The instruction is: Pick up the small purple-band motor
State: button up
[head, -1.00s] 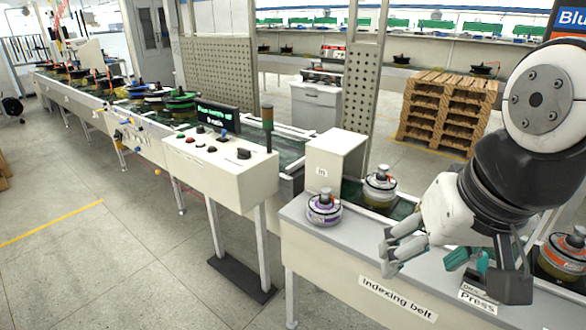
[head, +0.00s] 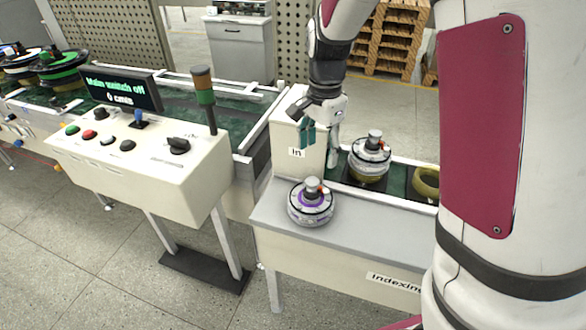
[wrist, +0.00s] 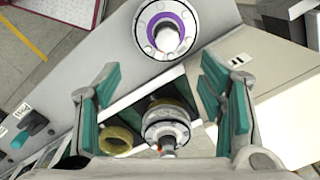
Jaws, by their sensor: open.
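The small purple-band motor (head: 311,202) stands upright on the grey top at the near left corner of the indexing belt table. In the wrist view the purple-band motor (wrist: 165,28) is at the top, beyond my fingertips. My gripper (head: 322,138) is above and behind it, beside the "In" box, and holds nothing. In the wrist view my gripper (wrist: 163,85) has its two teal-padded fingers spread wide. Another white motor (head: 370,155), without a purple band, sits on the belt to the right; it also shows low between my fingers in the wrist view (wrist: 166,122).
The "In" box (head: 298,140) stands close behind the purple-band motor. A yellow ring (head: 426,181) lies on the belt at right. A control box (head: 145,150) with a signal lamp (head: 204,100) is to the left. The grey top around the motor is clear.

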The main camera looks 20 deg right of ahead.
aim_at(312, 180)
jog(key=shift+w+f, duration=0.6)
jog(key=shift+f, duration=0.15)
notch_tip(312, 180, down, 7)
jog(key=shift+r, duration=0.1)
jog(key=shift+a+f, duration=0.2)
jog(key=shift+f, duration=1.35)
jog(key=shift+a+f, duration=0.15)
jog(key=shift+f, duration=1.4)
jog(key=shift+r, duration=0.1)
grip_shut()
